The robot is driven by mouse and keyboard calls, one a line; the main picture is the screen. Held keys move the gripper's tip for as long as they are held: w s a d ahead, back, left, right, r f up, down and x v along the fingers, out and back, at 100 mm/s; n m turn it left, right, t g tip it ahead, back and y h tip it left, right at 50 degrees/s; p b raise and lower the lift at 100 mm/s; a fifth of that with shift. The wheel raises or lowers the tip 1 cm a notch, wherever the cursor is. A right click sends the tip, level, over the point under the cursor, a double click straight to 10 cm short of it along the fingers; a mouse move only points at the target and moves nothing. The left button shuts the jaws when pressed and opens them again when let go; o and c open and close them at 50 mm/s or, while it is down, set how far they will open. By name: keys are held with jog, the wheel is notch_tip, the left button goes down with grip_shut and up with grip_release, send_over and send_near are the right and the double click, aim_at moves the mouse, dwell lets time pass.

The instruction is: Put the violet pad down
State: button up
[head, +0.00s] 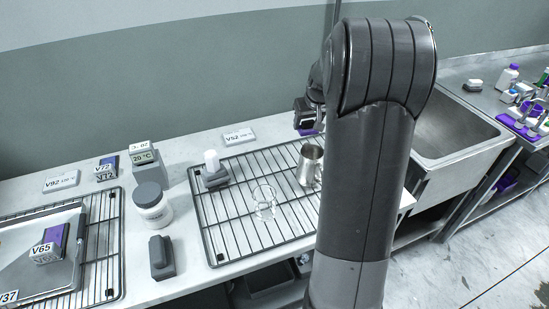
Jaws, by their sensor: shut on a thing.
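My gripper (306,116) is above the back right part of the right wire rack (213,246), largely hidden behind my arm. It is shut on the violet pad (308,132), of which only a thin violet sliver shows just under the fingers. The rest of the pad is hidden, and I cannot tell whether it touches anything below. A metal pitcher (309,166) stands on the rack just below and in front of it.
A clear glass (264,203) and a grey holder with a white top (213,172) stand on the rack. A white jar (153,207), a display device (148,166) and a violet-sided V65 block (50,243) are to the left. A sink (452,130) is right of my arm.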

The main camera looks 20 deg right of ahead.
jog(key=w+a+n, duration=0.1)
jog(key=w+a, duration=0.2)
jog(key=a, duration=0.8)
jog(key=f, duration=1)
jog(key=shift+s+a+f, duration=0.15)
jog(key=shift+s+a, duration=0.05)
jog(key=shift+f, duration=0.15)
jog(key=o, duration=1)
